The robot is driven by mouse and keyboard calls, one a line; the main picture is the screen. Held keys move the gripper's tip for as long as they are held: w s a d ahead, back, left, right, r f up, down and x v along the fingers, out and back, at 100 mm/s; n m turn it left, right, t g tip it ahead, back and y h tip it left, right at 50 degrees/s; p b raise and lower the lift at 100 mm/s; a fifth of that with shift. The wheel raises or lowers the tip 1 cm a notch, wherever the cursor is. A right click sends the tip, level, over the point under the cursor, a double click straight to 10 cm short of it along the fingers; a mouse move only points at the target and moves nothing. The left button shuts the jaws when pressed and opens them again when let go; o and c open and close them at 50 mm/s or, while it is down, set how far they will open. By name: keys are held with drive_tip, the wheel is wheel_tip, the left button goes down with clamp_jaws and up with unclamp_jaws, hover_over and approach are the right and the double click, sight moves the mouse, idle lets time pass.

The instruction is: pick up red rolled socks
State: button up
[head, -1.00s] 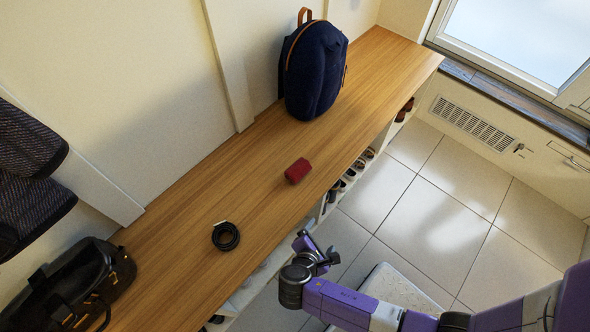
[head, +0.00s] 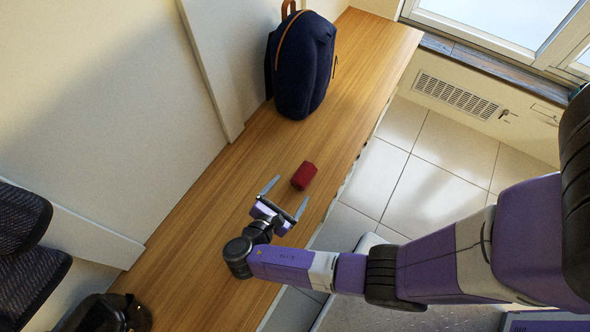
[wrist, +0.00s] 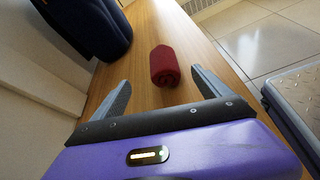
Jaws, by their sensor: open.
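The red rolled socks (head: 304,175) lie on the wooden bench top, near its front edge. They show in the wrist view (wrist: 165,66) as a dark red roll just beyond the fingertips, between the lines of the two fingers. My gripper (head: 287,193) is open and empty over the bench, pointing toward the socks and a short way apart from them. In the wrist view my gripper (wrist: 158,83) has its two grey fingers spread wider than the roll.
A dark blue backpack (head: 302,68) stands on the bench (head: 232,178) against the wall, beyond the socks. A black bag (head: 105,313) is at the lower left, with dark cushions (head: 25,255) above it. Bare bench lies around the socks; tiled floor (head: 420,165) is to the right.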

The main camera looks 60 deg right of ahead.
sight(297, 183)
drive_tip(key=b+x, duration=0.1)
drive_tip(key=x, duration=0.6)
drive_tip(key=shift+s+d+f, duration=0.15)
drive_tip(key=shift+f, duration=0.1)
drive_tip(key=shift+c, duration=0.5)
drive_tip(key=c, duration=1.3)
drive_tip(key=shift+r, duration=0.1)
drive_tip(key=shift+c, duration=0.2)
